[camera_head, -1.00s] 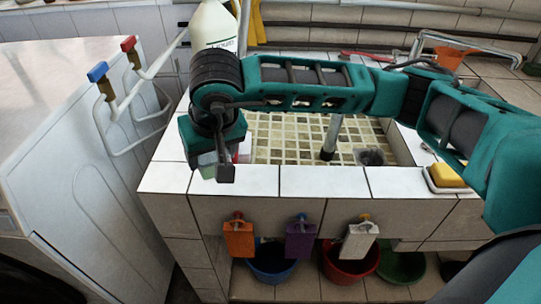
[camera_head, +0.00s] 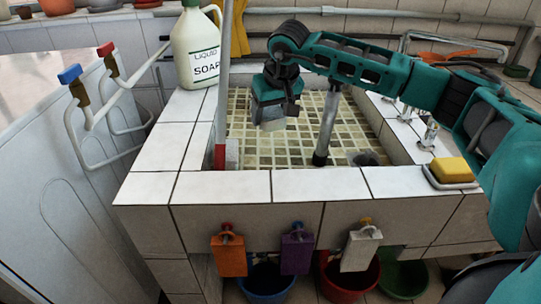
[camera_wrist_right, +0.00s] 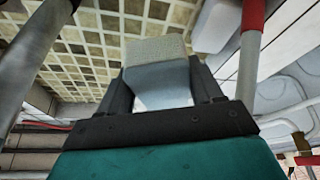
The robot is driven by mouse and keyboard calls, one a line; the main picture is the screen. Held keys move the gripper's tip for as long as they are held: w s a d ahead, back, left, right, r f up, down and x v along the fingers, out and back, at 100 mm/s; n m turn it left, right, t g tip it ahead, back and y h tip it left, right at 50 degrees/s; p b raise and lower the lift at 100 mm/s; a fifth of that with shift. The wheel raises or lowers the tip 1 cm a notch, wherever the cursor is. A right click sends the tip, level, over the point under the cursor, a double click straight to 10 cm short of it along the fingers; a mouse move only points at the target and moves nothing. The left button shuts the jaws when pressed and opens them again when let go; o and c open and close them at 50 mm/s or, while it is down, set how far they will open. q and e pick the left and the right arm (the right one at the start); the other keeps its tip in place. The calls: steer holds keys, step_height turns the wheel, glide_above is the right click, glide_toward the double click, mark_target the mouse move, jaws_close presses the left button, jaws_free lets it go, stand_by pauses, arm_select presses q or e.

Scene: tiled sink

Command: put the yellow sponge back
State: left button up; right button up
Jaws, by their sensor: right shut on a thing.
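A yellow block (camera_head: 452,170), which looks like the sponge, rests on a small white dish (camera_head: 453,184) on the sink's right front rim. My right gripper (camera_head: 275,108) is over the left part of the tiled basin, well to the left of the yellow block. It is shut on a pale block (camera_head: 272,125). The right wrist view shows this block (camera_wrist_right: 158,80) between the fingers, beige on its end and grey on its side; I cannot tell what it is. My left gripper is not in view.
A liquid soap bottle (camera_head: 197,50) stands on the back left rim. A pole with a red lower part (camera_head: 220,145) stands at the basin's left side. A grey pipe (camera_head: 326,130) rises from the basin. Orange, purple and white tags hang on the front wall above several buckets.

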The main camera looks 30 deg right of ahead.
mark_target(280, 123)
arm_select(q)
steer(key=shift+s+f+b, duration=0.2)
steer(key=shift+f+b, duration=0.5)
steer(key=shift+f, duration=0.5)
arm_select(e)
step_height(280, 123, down, 11)
steer(key=shift+f, duration=0.1)
steer(key=shift+f+b, duration=0.35)
steer(key=shift+f, duration=0.1)
steer(key=o, duration=0.9)
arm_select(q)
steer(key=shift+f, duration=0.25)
arm_select(e)
steer(key=shift+o, duration=0.2)
steer(key=shift+r, duration=0.3)
steer(key=p+v, duration=0.2)
steer(key=v, duration=0.9)
steer(key=shift+w, duration=0.1)
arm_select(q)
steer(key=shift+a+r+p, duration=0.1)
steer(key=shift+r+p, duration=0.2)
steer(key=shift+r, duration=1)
arm_select(e)
steer(key=shift+s+r, duration=0.3)
steer(key=shift+r, duration=0.35)
